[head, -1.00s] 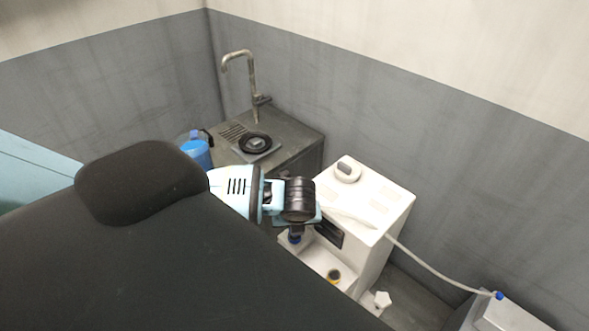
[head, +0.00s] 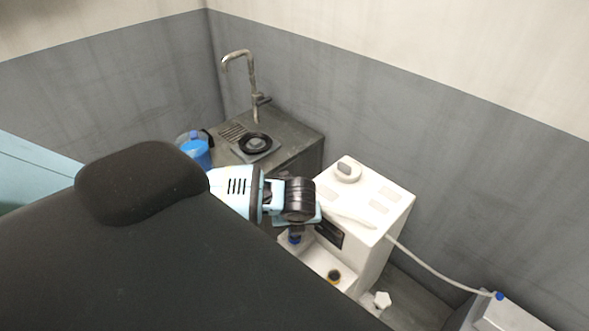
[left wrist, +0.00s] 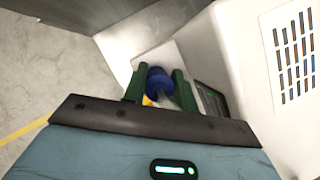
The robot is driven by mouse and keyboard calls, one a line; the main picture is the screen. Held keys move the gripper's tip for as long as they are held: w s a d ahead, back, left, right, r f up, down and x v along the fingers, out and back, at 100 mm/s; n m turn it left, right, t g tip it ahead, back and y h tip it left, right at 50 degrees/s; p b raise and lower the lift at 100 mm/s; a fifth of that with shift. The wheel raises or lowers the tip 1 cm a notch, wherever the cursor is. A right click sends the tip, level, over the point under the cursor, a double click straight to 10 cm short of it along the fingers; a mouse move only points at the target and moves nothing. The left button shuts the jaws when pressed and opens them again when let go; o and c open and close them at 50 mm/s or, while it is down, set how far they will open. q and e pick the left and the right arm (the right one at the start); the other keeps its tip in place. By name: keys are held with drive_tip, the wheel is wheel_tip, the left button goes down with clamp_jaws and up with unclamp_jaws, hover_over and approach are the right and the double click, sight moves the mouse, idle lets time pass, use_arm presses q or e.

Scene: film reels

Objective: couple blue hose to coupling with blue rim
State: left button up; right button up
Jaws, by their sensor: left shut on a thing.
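My left gripper (head: 297,226) is over the front tray of the white machine (head: 385,200). In the left wrist view its green fingers (left wrist: 158,88) are shut on a blue cylindrical piece, the blue hose end (left wrist: 158,82). This blue piece also shows just below the gripper in the head view (head: 295,238). It hangs low over the tray, and I cannot tell whether it touches anything. A coupling with a blue rim is not clearly visible; the blue piece and fingers hide what is beneath. A yellow-rimmed coupling (head: 334,276) sits in the tray. My right gripper is not in view.
A pale hose (head: 440,272) runs from the machine to a blue fitting (head: 499,295) on a light box (head: 510,315). A white star-shaped knob (head: 382,299) is near the machine's base. A sink counter (head: 290,140) and a blue container (head: 196,152) stand behind.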

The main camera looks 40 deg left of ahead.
use_arm(q)
drive_tip(key=shift+f, duration=0.45)
drive_tip(key=o, duration=0.7)
drive_tip(key=v, duration=1.1)
idle(0.5)
drive_tip(key=shift+w, duration=0.1)
idle(0.5)
